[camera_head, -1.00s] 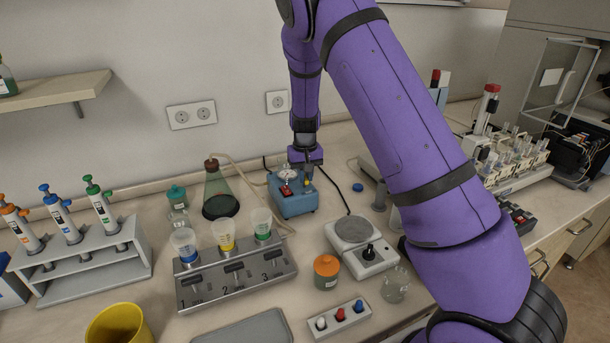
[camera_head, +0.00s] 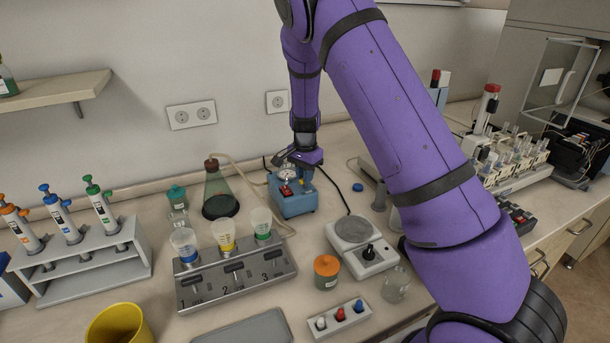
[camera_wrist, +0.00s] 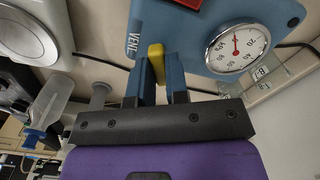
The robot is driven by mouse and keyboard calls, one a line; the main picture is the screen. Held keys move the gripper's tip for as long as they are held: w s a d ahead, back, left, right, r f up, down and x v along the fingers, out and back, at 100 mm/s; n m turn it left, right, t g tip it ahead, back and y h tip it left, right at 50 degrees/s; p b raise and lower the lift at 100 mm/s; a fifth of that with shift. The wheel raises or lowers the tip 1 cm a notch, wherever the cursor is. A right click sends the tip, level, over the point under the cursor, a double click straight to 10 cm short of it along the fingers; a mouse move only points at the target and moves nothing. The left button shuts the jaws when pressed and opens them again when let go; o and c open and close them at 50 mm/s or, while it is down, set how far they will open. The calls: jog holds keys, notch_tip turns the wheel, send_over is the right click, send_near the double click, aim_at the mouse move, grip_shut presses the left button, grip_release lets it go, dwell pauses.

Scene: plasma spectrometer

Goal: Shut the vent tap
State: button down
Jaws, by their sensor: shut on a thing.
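The blue pump box (camera_head: 293,204) stands on the bench near the wall, with a round gauge (camera_wrist: 238,47) on top. In the wrist view its top (camera_wrist: 182,25) carries the lettering "VENT", partly cut off. The vent tap's yellow handle (camera_wrist: 157,62) shows beside that lettering, between my gripper's two fingers. My gripper (camera_wrist: 159,75) is shut on this handle. In the head view my gripper (camera_head: 307,174) is at the right side of the pump's top, and the tap is mostly hidden there.
A flask (camera_head: 219,195) with a hose stands left of the pump. A white hotplate (camera_head: 358,247) is in front and to the right. A grey rack (camera_head: 237,276) with several cups stands in front. The wall with sockets (camera_head: 191,115) is close behind.

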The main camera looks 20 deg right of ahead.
jog(key=m, duration=0.5)
jog(key=shift+m, duration=0.3)
dwell(0.4)
jog(key=c, duration=1.1)
grip_release()
jog(key=shift+r, duration=0.15)
notch_tip(320, 180, up, 11)
jog(key=shift+f, duration=0.2)
notch_tip(320, 180, up, 8)
dwell(0.4)
